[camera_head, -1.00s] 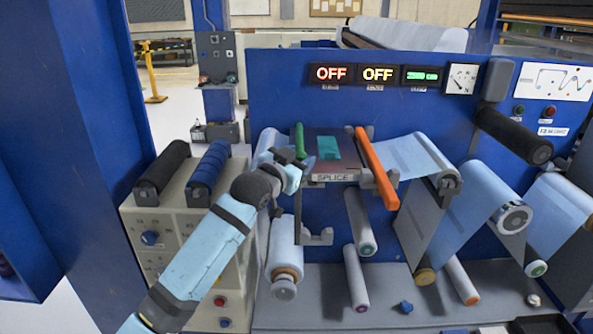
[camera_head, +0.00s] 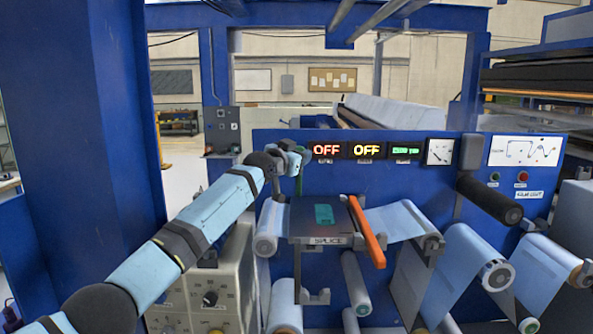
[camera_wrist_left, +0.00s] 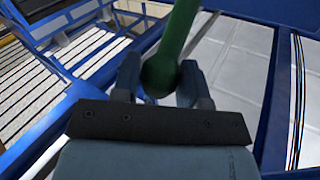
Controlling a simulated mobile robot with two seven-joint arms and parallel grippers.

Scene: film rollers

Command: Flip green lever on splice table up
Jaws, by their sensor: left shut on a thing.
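The splice table (camera_head: 344,226) stands in front of the blue machine panel, with a teal patch (camera_head: 324,214) on its dark top. The green lever (camera_head: 299,184) is at the table's left side and points upward. My left gripper (camera_head: 298,160) is at the lever's upper end, above the table. In the left wrist view the green lever (camera_wrist_left: 180,30) runs between the two fingers of the left gripper (camera_wrist_left: 160,78), which is shut on its rounded end. The orange lever (camera_head: 367,232) lies along the table's right side. My right gripper is not in view.
Two lit OFF signs (camera_head: 346,150) are on the panel behind the gripper. Film rollers (camera_head: 406,220) and a black roller (camera_head: 489,199) are to the right. A control box (camera_head: 208,292) stands at the lower left, below my arm.

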